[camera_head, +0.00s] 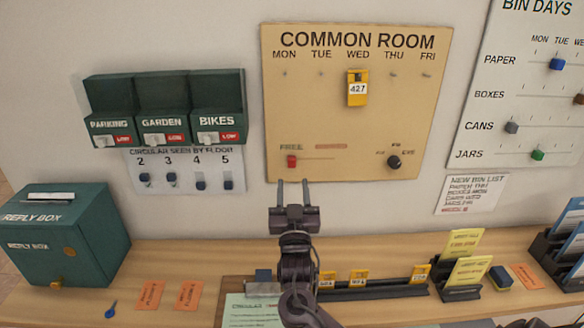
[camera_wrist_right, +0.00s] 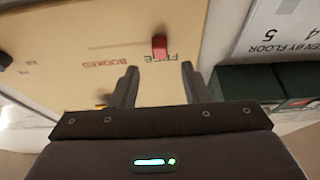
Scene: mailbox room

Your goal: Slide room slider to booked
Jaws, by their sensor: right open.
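The room slider is a small red knob (camera_head: 291,161) at the lower left of the tan common room board (camera_head: 300,115), below the word FREE. It also shows in the right wrist view (camera_wrist_right: 159,46), beside FREE, with the word BOOKED farther left there. My right gripper (camera_head: 293,183) is open and empty just below the knob in the head view. In the right wrist view the two fingers (camera_wrist_right: 157,77) point toward the board, with the red knob between and beyond their tips. I cannot tell the exact gap to the board. My left gripper is not in view.
A black dial (camera_head: 394,162) sits right of the slider on the board. A yellow 427 tag (camera_head: 357,88) hangs under WED. The counter below holds a green reply box (camera_head: 72,232) and a dark rail (camera_head: 370,293) with yellow tags.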

